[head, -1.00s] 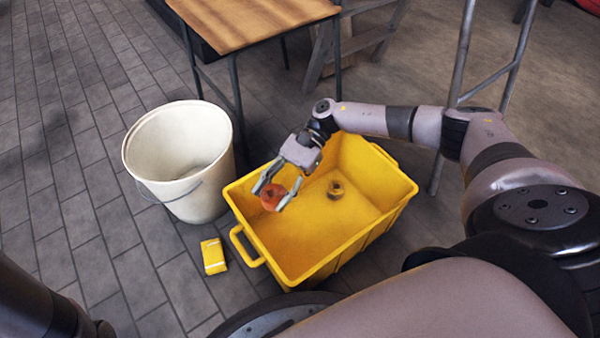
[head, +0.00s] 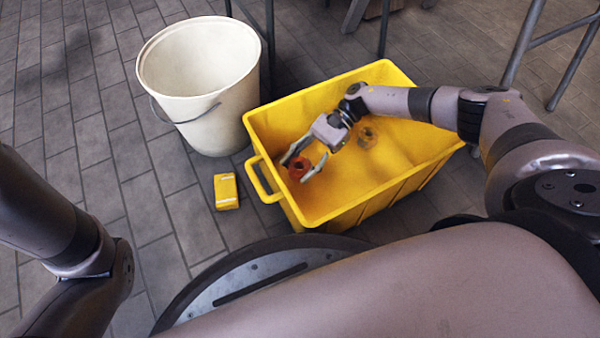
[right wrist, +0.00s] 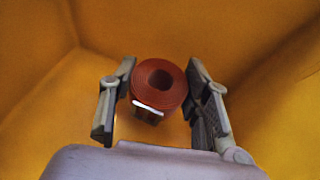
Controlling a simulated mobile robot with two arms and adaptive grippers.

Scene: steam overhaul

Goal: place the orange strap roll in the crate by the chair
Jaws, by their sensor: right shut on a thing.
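The orange strap roll (head: 298,168) is between the fingers of my right gripper (head: 303,167), inside the yellow crate (head: 440,158) near its left end. In the right wrist view the roll (right wrist: 160,84) shows its round end with a dark centre hole, and the gripper (right wrist: 160,100) is shut on it, with the crate's yellow walls around. I cannot tell whether the roll touches the crate floor. Part of my left arm shows at the left of the head view; its gripper is out of view.
A small brownish ring-shaped thing (head: 367,137) lies on the crate floor. A cream bucket (head: 200,95) stands left of the crate. A yellow packet (head: 226,191) lies on the floor in front of it. Metal legs (head: 525,45) stand behind the crate. Paved floor is clear at the left.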

